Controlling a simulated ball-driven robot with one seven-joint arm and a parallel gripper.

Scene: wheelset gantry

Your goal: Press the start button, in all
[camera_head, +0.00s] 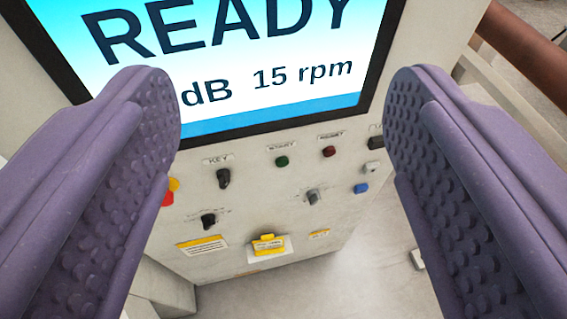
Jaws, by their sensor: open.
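A light grey control panel (262,205) fills the middle of the view. A small green round button (282,161) sits below the screen, under a small label too blurred to read surely; it may be the start button. A red round button (329,151) is to its right. My gripper (282,85) is open and empty, its two purple padded fingers at the left and right of the view. The green button shows in the gap between the fingers, which appear apart from the panel. The left finger hides part of the screen and the panel's left side.
The screen (262,108) reads READY, dB and 15 rpm. A KEY switch (224,178), a black knob (209,220), a grey knob (313,196) and a blue button (361,188) are nearby. A yellow tag (267,244) is lower down. Grey floor (340,290) lies below.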

